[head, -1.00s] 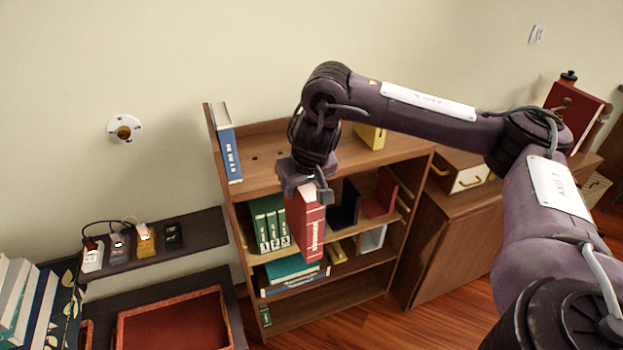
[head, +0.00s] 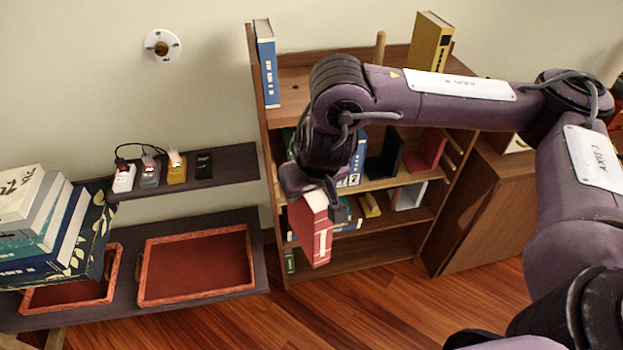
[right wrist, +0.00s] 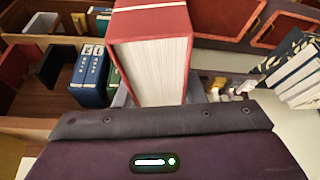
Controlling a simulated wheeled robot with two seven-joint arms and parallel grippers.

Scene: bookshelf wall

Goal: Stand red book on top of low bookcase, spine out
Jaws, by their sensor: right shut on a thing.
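The red book (head: 309,230) hangs from my right gripper (head: 312,192), which is shut on its upper end. It is roughly upright, slightly tilted, in front of the low bookcase (head: 292,88) and below its top board. In the right wrist view the red book (right wrist: 150,22) shows its red cover and white page block, the pages facing the camera. On the bookcase top a blue book (head: 266,65) stands at the left end and a yellow book (head: 430,42) at the right. My arm hides the middle of the top. My left gripper is not in view.
The shelves hold several books, including a red bookend (head: 426,150). A dark wall shelf (head: 230,165) with small devices is at the left. Below it lie red trays (head: 195,265) and a stack of books (head: 40,230). A wooden cabinet (head: 485,210) adjoins the bookcase at right.

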